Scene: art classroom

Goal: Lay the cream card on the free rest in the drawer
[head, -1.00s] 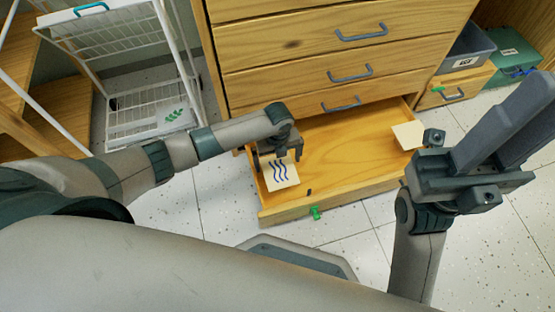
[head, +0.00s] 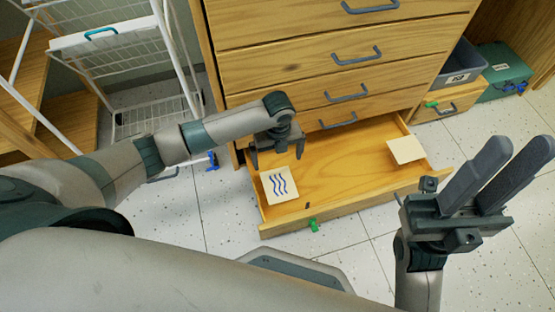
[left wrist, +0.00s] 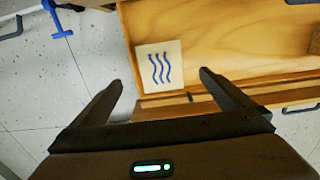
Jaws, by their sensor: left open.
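A cream card with blue wavy lines (head: 278,186) lies in the left part of the open drawer (head: 335,165). It also shows in the left wrist view (left wrist: 158,66). A plain cream square (head: 406,150) is at the drawer's right side; I cannot tell whether it is a card or a rest. My left gripper (head: 277,160) is open and empty, just behind and above the wavy card, apart from it. In the left wrist view the card shows beyond and between the fingertips (left wrist: 161,79). My right gripper (head: 520,148) is open and empty, right of the drawer, pointing up.
The drawer cabinet (head: 280,75) rises behind the drawer. A white wire rack (head: 135,75) stands at the left. A grey bin (head: 457,65) and a green case (head: 503,72) are at the back right. The drawer's middle is clear.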

